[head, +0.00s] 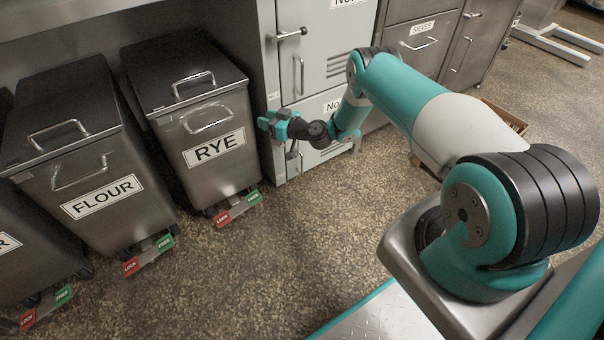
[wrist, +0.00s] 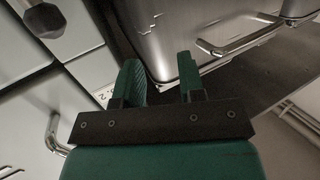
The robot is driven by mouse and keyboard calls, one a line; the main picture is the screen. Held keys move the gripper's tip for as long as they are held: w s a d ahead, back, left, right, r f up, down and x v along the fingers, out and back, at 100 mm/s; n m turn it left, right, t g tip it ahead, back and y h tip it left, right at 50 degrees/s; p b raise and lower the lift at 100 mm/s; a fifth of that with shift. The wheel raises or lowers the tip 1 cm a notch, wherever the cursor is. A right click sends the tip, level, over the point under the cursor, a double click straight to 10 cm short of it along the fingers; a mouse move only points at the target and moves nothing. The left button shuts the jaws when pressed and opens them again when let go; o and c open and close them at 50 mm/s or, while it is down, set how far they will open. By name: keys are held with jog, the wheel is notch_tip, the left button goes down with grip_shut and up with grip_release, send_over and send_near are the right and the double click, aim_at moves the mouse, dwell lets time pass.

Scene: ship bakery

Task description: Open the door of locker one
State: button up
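The grey-green metal lockers (head: 314,62) stand at the top centre of the head view, doors apparently shut. The upper label (head: 346,2) is cut off by the frame. The lower label (head: 332,106) reads "No", its number hidden by my arm. A lever with a dark knob (head: 291,34) and a vertical bar handle (head: 298,77) are on the locker front. My gripper (head: 268,122) is in front of the locker's lower left edge, beside the rye bin. In the wrist view its fingers (wrist: 160,76) are apart with nothing between; a knob (wrist: 45,18) and bar handle (wrist: 54,132) lie to the left.
The steel rye bin (head: 205,150) stands close left of my gripper, with a flour bin (head: 98,185) further left. Both have lid handles and red and green pedals. A drawer labelled sieves (head: 421,36) is right of the lockers. The speckled floor (head: 290,240) in front is clear.

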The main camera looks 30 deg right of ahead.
jog(key=s+d+f+m+t+h+b, duration=0.1)
jog(key=s+d+f+h+b, duration=0.15)
jog(key=f, duration=0.45)
jog(key=s+d+f+m+t+h+b, duration=0.1)
jog(key=s+d+f+m+h, duration=0.15)
jog(key=f, duration=0.55)
jog(key=m+h+b, duration=0.3)
jog(key=h+b, duration=0.1)
jog(key=h, duration=0.1)
send_near(302, 161)
jog(key=shift+t, duration=0.4)
jog(key=w+b, duration=0.1)
jog(key=b, duration=0.5)
jog(key=w+f+b, duration=0.1)
jog(key=w+b, duration=0.1)
jog(key=b, duration=0.5)
jog(key=w+b, duration=0.2)
jog(key=b, duration=0.5)
jog(key=shift+d+f, duration=0.25)
jog(key=shift+d, duration=0.15)
jog(key=shift+w+d+r+b, duration=0.15)
jog(key=shift+w+b, duration=0.45)
jog(key=shift+w, duration=0.55)
jog(key=shift+w+d+r+b, duration=0.15)
jog(key=shift+w+b, duration=0.45)
jog(key=shift+w, duration=0.55)
jog(key=shift+w+d, duration=0.2)
jog(key=shift+w, duration=0.2)
grip_shut()
